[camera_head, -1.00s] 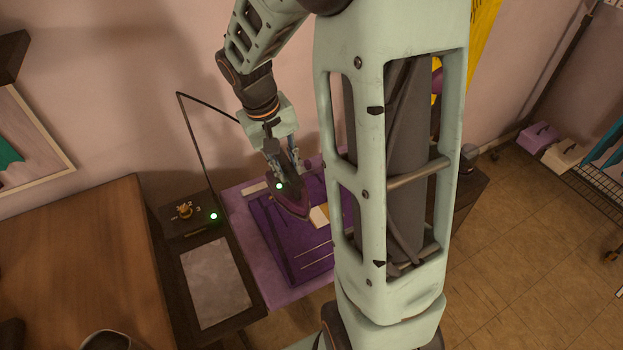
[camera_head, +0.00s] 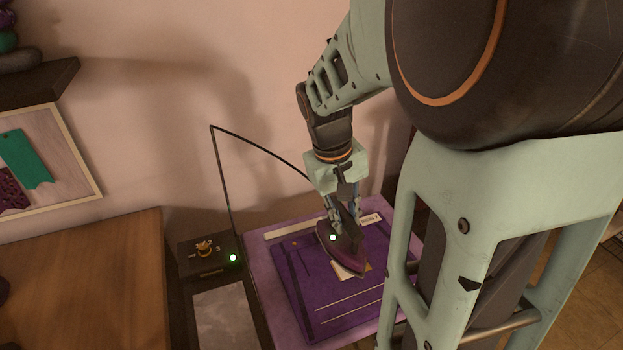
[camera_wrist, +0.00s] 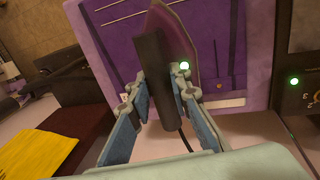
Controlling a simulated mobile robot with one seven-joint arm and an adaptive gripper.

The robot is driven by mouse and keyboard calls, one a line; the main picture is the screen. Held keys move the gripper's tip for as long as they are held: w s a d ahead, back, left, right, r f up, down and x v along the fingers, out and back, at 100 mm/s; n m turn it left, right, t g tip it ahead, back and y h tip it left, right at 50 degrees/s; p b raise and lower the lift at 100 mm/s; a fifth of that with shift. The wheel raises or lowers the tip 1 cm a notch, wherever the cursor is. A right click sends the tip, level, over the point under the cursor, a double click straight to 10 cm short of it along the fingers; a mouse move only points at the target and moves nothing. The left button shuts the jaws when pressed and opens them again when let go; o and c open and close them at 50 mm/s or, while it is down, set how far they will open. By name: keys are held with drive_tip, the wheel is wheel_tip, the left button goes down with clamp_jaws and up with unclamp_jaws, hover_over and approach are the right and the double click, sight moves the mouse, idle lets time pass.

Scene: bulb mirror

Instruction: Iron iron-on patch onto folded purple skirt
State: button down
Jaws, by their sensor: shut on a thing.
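My gripper (camera_head: 343,212) is shut on the dark handle of a purple iron (camera_head: 341,252). In the wrist view the fingers (camera_wrist: 160,92) grip both sides of the handle (camera_wrist: 154,72), and a green light shows on the iron (camera_wrist: 183,66). The folded purple skirt (camera_head: 312,291) lies flat on a lilac ironing board (camera_head: 262,272). A pale yellowish patch (camera_head: 367,267) lies on the skirt, partly hidden by the iron's front part. I cannot tell whether the soleplate touches it.
A dark control box (camera_head: 204,254) with a knob and green light stands left of the board, beside a grey rest plate (camera_head: 220,315). A thin cord runs over a bent post (camera_head: 221,175) to the iron. A wooden table (camera_head: 90,280) is at left. A yellow cloth (camera_wrist: 35,155) shows in the wrist view.

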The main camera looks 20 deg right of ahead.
sight(342, 236)
drive_tip(key=shift+a+b+x, duration=0.25)
drive_tip(key=shift+b+x, duration=0.6)
drive_tip(key=shift+x, duration=0.25)
drive_tip(key=shift+a+b+x, duration=0.2)
drive_tip(key=shift+b+x, duration=0.65)
drive_tip(key=shift+x, duration=0.3)
drive_tip(key=shift+a+b+x, duration=0.25)
drive_tip(key=shift+b+x, duration=0.6)
drive_tip(key=shift+x, duration=0.25)
drive_tip(key=shift+f, duration=0.55)
drive_tip(key=shift+r, duration=0.1)
drive_tip(key=shift+p+v, duration=0.6)
drive_tip(key=shift+v, duration=0.3)
drive_tip(key=shift+d, duration=0.2)
drive_tip(key=shift+w+a+r, duration=0.1)
